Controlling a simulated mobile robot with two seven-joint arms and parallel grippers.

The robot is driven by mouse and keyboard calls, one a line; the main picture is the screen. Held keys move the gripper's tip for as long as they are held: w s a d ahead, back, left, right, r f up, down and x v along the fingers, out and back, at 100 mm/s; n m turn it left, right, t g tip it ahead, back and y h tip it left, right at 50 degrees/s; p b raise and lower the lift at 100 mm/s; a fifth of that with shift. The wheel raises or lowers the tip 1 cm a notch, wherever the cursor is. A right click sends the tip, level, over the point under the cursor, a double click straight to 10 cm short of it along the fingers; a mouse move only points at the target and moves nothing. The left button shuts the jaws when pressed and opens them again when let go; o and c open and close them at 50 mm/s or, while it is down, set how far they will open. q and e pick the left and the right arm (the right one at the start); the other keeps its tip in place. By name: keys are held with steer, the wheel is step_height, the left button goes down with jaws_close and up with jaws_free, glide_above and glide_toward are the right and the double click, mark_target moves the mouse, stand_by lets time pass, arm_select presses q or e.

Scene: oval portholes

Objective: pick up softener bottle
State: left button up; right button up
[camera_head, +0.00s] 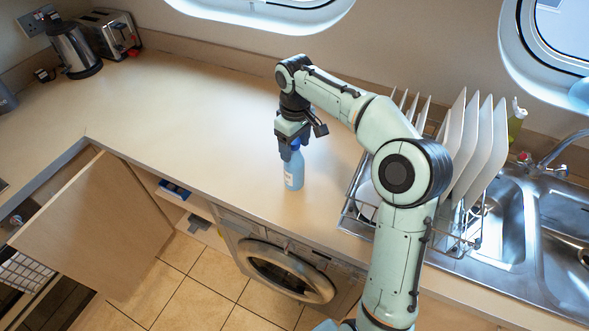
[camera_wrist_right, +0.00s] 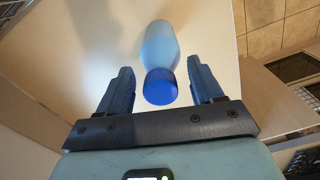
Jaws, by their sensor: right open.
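The softener bottle (camera_head: 293,172) is light blue with a dark blue cap and a pale label. It stands upright on the counter near the front edge, above the washing machine. My right gripper (camera_head: 291,150) is over it, pointing down, with its fingers around the cap level. In the right wrist view the bottle (camera_wrist_right: 160,45) and its cap (camera_wrist_right: 160,87) lie between the two open fingers of the right gripper (camera_wrist_right: 162,88), with a gap on each side. My left gripper is not in view.
A dish rack (camera_head: 352,205) with white plates (camera_head: 480,150) stands right of the bottle, beside the steel sink (camera_head: 500,225). A kettle (camera_head: 75,50) and toaster (camera_head: 108,33) are at the back left. A cabinet door (camera_head: 95,225) stands open. The counter left of the bottle is clear.

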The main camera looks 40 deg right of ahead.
steer(key=shift+w, duration=0.1)
jaws_close()
steer(key=shift+r, duration=0.1)
stand_by(1.1)
